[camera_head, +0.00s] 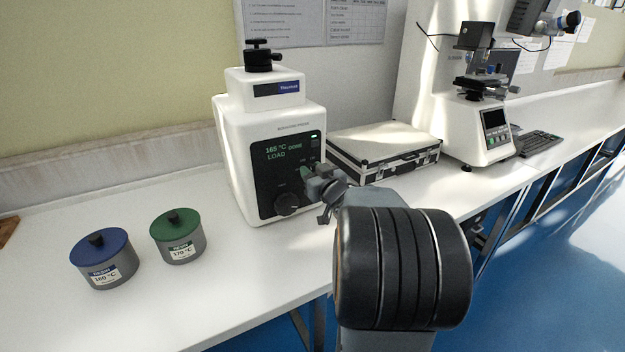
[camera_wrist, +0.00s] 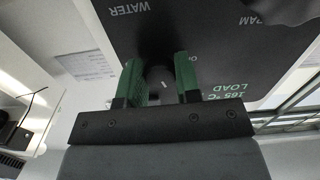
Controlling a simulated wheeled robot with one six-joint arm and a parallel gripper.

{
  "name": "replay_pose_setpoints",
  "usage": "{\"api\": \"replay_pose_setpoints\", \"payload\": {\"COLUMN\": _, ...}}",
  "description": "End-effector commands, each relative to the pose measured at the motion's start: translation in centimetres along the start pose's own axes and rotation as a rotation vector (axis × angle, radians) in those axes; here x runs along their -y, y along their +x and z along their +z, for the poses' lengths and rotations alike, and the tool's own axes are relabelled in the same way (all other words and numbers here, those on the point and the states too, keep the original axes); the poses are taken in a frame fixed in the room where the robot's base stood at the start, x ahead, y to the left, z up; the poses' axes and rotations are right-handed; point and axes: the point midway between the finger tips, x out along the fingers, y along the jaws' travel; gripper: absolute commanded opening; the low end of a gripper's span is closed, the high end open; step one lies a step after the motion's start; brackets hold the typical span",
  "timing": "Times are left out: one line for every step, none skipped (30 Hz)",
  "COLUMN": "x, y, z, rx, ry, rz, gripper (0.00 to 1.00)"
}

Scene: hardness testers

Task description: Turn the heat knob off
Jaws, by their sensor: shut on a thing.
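The white mounting press (camera_head: 272,110) stands on the bench, and its black front panel (camera_head: 270,163) reads "165 °C DONE LOAD". My gripper (camera_head: 308,172) is at the right side of this panel. In the wrist view its green fingers (camera_wrist: 158,78) are shut on a dark round knob (camera_wrist: 160,74), one finger on each side. This knob has a small pale mark on its face. The panel is upside down there, with "WATER" beyond the knob and a partly hidden label beside it. In the head view my gripper hides this knob.
A larger black knob (camera_head: 287,203) is at the panel's lower left. A blue-lidded jar (camera_head: 103,262) and a green-lidded jar (camera_head: 177,238) stand left on the bench. A silver case (camera_head: 385,148) lies behind my arm, near a hardness tester (camera_head: 478,125). The bench front is clear.

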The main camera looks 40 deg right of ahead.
Motion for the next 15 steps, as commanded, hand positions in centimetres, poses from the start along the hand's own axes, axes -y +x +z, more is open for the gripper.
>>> {"api": "replay_pose_setpoints", "payload": {"x": 0.06, "y": -0.03, "z": 0.59, "rx": 0.003, "ry": -0.043, "rz": -0.001, "gripper": 0.07}}
{"api": "replay_pose_setpoints", "payload": {"x": 0.05, "y": -0.04, "z": 0.58, "rx": 0.003, "ry": -0.072, "rz": -0.001, "gripper": 0.07}}
{"api": "replay_pose_setpoints", "payload": {"x": 0.03, "y": -0.03, "z": 0.58, "rx": 0.003, "ry": -0.111, "rz": -0.001, "gripper": 0.07}}
{"api": "replay_pose_setpoints", "payload": {"x": 0.01, "y": -0.03, "z": 0.58, "rx": 0.003, "ry": -0.138, "rz": 0.0, "gripper": 0.07}}
{"api": "replay_pose_setpoints", "payload": {"x": 0.0, "y": -0.03, "z": 0.58, "rx": 0.003, "ry": -0.166, "rz": 0.0, "gripper": 0.07}}
{"api": "replay_pose_setpoints", "payload": {"x": 0.0, "y": -0.03, "z": 0.6, "rx": 0.003, "ry": -0.204, "rz": 0.0, "gripper": 0.07}}
{"api": "replay_pose_setpoints", "payload": {"x": 0.0, "y": -0.03, "z": 0.61, "rx": 0.004, "ry": -0.234, "rz": -0.001, "gripper": 0.07}}
{"api": "replay_pose_setpoints", "payload": {"x": 0.0, "y": -0.03, "z": 0.62, "rx": 0.004, "ry": -0.261, "rz": -0.001, "gripper": 0.07}}
{"api": "replay_pose_setpoints", "payload": {"x": -0.02, "y": -0.04, "z": 0.61, "rx": 0.004, "ry": -0.299, "rz": 0.0, "gripper": 0.07}}
{"api": "replay_pose_setpoints", "payload": {"x": -0.04, "y": -0.04, "z": 0.59, "rx": 0.004, "ry": -0.328, "rz": 0.0, "gripper": 0.07}}
{"api": "replay_pose_setpoints", "payload": {"x": -0.05, "y": -0.03, "z": 0.58, "rx": 0.004, "ry": -0.357, "rz": 0.0, "gripper": 0.07}}
{"api": "replay_pose_setpoints", "payload": {"x": -0.05, "y": -0.03, "z": 0.58, "rx": 0.003, "ry": -0.395, "rz": -0.001, "gripper": 0.07}}
{"api": "replay_pose_setpoints", "payload": {"x": -0.05, "y": -0.03, "z": 0.59, "rx": 0.004, "ry": -0.423, "rz": -0.001, "gripper": 0.07}}
{"api": "replay_pose_setpoints", "payload": {"x": -0.07, "y": -0.03, "z": 0.61, "rx": 0.004, "ry": -0.451, "rz": 0.0, "gripper": 0.07}}
{"api": "replay_pose_setpoints", "payload": {"x": -0.08, "y": -0.03, "z": 0.63, "rx": 0.005, "ry": -0.489, "rz": 0.0, "gripper": 0.07}}
